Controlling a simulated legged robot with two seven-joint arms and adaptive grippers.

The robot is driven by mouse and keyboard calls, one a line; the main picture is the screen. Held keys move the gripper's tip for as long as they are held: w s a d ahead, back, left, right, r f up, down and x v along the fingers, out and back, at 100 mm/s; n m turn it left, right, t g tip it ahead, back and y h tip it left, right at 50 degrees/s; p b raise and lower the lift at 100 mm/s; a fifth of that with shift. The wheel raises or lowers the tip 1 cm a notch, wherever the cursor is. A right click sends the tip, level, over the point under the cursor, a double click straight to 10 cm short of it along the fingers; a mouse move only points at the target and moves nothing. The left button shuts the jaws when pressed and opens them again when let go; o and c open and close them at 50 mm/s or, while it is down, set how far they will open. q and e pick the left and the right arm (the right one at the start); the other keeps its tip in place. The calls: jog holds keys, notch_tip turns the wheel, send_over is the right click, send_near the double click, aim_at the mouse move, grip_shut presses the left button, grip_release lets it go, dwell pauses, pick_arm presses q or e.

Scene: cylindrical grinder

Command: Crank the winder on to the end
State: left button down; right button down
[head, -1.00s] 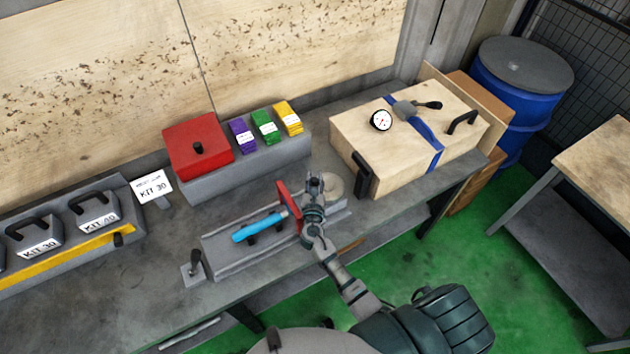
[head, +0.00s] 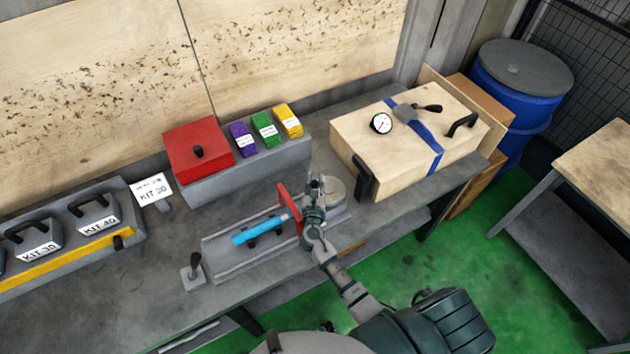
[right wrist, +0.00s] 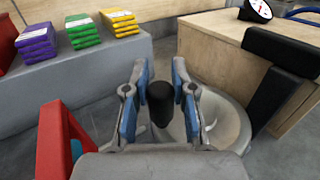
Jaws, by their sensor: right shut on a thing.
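The winder (head: 337,190) is a grey round wheel at the right end of a grey bench fixture (head: 222,256), and it also shows in the right wrist view (right wrist: 234,130). An upright black handle (right wrist: 160,104) stands on it. My right gripper (head: 314,185) reaches over the wheel. In the right wrist view its fingers (right wrist: 159,85) are shut on the black handle, one on each side. A red plate (head: 288,207) and a blue cylinder (head: 260,229) are just left of the gripper. The gripper hides part of the wheel. My left gripper is not in view.
A wooden box (head: 365,155) with a blue strap and a dial (head: 381,123) stands to the right. Behind are a red box (head: 198,155) and purple, green and yellow packs (head: 265,128). A small black-knobbed lever (head: 194,270) is at the front left.

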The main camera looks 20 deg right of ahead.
jog(key=c, duration=1)
grip_release()
jog(key=shift+o, duration=0.3)
jog(key=shift+w+f, duration=0.2)
jog(key=shift+w, duration=0.05)
notch_tip(320, 180, up, 10)
